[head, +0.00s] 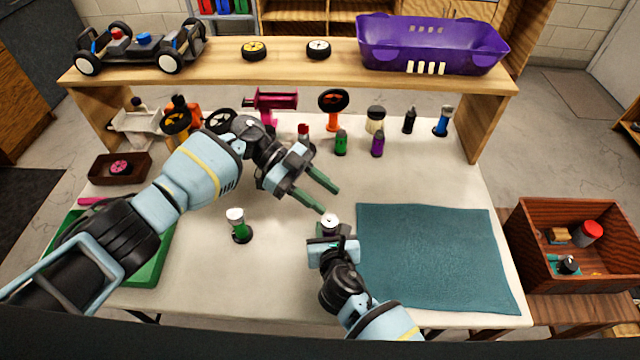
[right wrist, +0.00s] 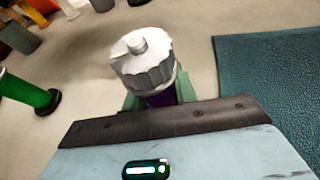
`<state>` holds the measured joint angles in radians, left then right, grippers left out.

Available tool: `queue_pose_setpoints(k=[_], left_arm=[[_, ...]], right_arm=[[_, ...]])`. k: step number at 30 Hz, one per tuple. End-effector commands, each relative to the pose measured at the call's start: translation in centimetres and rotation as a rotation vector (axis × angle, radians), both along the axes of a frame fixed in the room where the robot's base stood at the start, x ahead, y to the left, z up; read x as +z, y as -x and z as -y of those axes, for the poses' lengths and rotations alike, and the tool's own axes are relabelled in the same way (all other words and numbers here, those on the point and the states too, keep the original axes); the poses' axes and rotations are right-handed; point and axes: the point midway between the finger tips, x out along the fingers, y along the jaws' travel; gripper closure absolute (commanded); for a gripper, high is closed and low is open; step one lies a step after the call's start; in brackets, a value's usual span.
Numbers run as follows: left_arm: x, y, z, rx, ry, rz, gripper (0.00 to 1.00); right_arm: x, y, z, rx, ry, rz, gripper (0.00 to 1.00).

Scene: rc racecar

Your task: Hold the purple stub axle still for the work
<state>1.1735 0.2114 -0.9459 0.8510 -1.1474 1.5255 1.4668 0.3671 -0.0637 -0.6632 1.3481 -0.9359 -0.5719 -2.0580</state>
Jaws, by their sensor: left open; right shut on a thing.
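The purple stub axle (right wrist: 160,98) is gripped in my right gripper (right wrist: 160,95), with a silver notched top and small stud (right wrist: 140,55) above the green fingers. In the head view its pale top (head: 329,222) shows at my right gripper (head: 330,238), beside the teal mat; the fingers and wrist hide its lower part. It looks roughly upright. I cannot tell whether its foot touches the table. My left gripper (head: 328,198) is open and empty, its green fingers just behind the axle's top in the picture.
A green piece with a white top (head: 238,228) stands to the left. The teal mat (head: 435,255) lies bare at right. Several small parts, including a purple piece (head: 377,146), stand at the back under the shelf (head: 290,65). A green tray (head: 150,262) is at left.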

Motion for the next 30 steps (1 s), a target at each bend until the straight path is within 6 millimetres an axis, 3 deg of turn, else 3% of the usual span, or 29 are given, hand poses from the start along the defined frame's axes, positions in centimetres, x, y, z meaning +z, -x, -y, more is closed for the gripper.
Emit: queue_pose_setpoints(k=[6, 16, 20, 26, 30], left_arm=[[2.1, 0.0, 0.0, 0.000, -0.001, 0.000, 0.58], [2.4, 0.0, 0.0, 0.000, -0.001, 0.000, 0.58], [2.6, -0.1, 0.2, 0.007, 0.007, 0.002, 0.45], [4.7, -1.8, 2.4, 0.108, 0.109, 0.032, 0.45], [7.8, -4.4, 4.9, 0.259, 0.243, 0.058, 0.45]], right_arm=[[0.0, 0.0, 0.0, 0.000, 0.000, 0.000, 0.97], [0.0, 0.0, 0.0, 0.000, 0.000, 0.000, 0.97], [0.0, 0.0, 0.0, 0.000, 0.000, 0.000, 0.97], [0.0, 0.0, 0.0, 0.000, 0.000, 0.000, 0.97], [0.0, 0.0, 0.0, 0.000, 0.000, 0.000, 0.97]])
